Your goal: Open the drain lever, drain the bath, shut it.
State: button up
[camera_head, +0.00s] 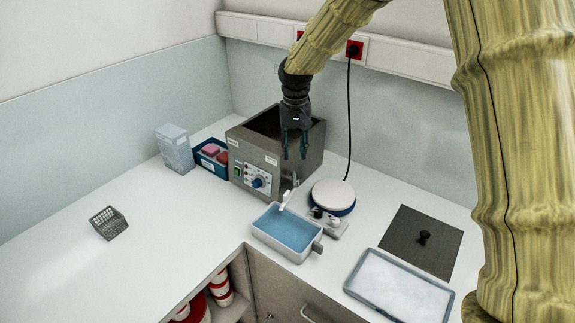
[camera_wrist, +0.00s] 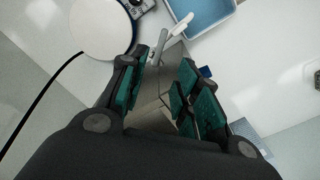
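The grey metal bath (camera_head: 243,160) stands against the back wall, with a control panel on its front. Its inside looks dark, and I cannot tell the liquid level. A drain spout with a white lever (camera_head: 285,198) sticks out at its front right; the lever also shows in the wrist view (camera_wrist: 181,27). A pale tray (camera_head: 300,258) holding blue liquid stands below the spout. My gripper (camera_head: 294,155) points down above the bath's right front side. It is open and empty, with its teal-padded fingers apart in the wrist view (camera_wrist: 165,92). The lever lies beyond the fingertips, untouched.
A round white plate device (camera_head: 331,195) stands right of the bath, with its black cable rising to a wall socket. A dark lid with a knob (camera_head: 420,240) and a shallow tray (camera_head: 398,285) lie right. A blue box (camera_head: 210,160) and wire basket (camera_head: 108,222) are left.

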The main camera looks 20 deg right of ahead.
jog(key=p, duration=0.3)
send_over(295, 181)
jog(key=s, duration=0.3)
notch_tip(295, 181, down, 4)
jog(key=w+f, duration=0.2)
jog(key=f, duration=0.1)
jog(key=w+f+p, duration=0.1)
jog(key=w+f, duration=0.1)
jog(key=shift+f, duration=0.25)
jog(key=shift+s+r, duration=0.1)
jog(key=shift+s, duration=0.35)
jog(key=shift+s+a+r, duration=0.1)
jog(key=shift+s+r, duration=0.25)
jog(key=shift+s, duration=0.25)
jog(key=shift+w+f, duration=0.45)
jog(key=shift+w, duration=0.05)
jog(key=c, duration=0.4)
jog(key=shift+w+f, duration=0.15)
jog(key=shift+w, duration=0.05)
grip_shut()
jog(key=shift+s+r, duration=0.2)
jog(key=shift+r, duration=0.05)
